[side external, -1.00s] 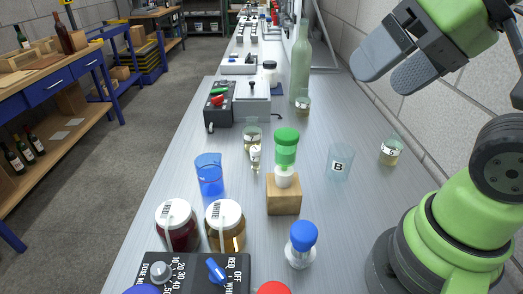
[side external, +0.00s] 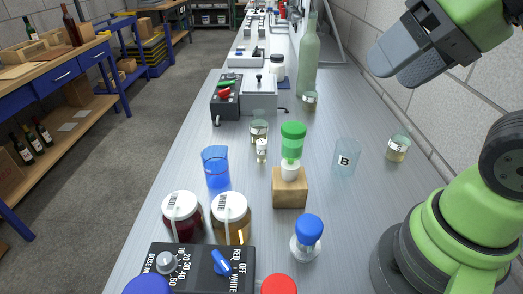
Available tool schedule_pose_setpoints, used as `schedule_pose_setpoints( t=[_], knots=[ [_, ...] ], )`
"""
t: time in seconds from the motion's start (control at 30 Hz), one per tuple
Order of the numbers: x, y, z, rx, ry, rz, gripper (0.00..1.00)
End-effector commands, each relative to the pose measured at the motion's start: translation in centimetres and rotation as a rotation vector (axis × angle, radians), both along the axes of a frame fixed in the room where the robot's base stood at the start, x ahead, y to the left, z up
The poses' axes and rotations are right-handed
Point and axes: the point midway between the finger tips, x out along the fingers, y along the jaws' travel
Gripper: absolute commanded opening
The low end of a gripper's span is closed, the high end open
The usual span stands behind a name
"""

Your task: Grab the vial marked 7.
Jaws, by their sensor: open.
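No label reading 7 is legible on any vial. A green-capped vial (side external: 292,147) stands upright at a wooden block (side external: 289,190) mid-bench. A blue-capped vial (side external: 307,238) stands in front of it to the right. A small vial (side external: 262,152) with a pale top stands behind and left of the block; its marking is too small to read. My gripper (side external: 398,66) is open and empty, high at the upper right, well above the bench and apart from all the vials.
A clear beaker marked B (side external: 346,158), a small labelled jar (side external: 398,148) and a blue beaker (side external: 215,167) stand around the block. Two white-lidded jars (side external: 231,218) and a dial box (side external: 200,262) are in front. A tall green bottle (side external: 308,60) stands behind.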

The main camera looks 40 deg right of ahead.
Motion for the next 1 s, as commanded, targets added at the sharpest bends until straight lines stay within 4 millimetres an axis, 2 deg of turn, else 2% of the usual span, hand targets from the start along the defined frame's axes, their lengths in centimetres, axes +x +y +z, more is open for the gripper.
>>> schedule_pose_setpoints(
  t=[0.17, 0.27, 0.43, 0.57, 0.67, 0.77, 0.9, 1.0],
  knots=[
    [0.7, -0.1, 0.3, -0.003, 0.015, -0.001, 0.58],
    [2.5, -0.2, 0.9, -0.012, 0.056, -0.001, 0.58],
    [8.0, -0.7, 1.2, -0.041, 0.16, -0.003, 0.58],
    [12.7, -1.2, 0.1, -0.064, 0.243, -0.003, 0.58],
    [16.3, -1.7, -1.7, -0.082, 0.307, -0.004, 0.58],
    [19.5, -2.1, -4.3, -0.1, 0.372, -0.005, 0.58],
    [23.4, -2.8, -9.0, -0.126, 0.46, -0.006, 0.58],
    [25.4, -3.3, -12.9, -0.141, 0.52, -0.007, 0.58]
  ],
)
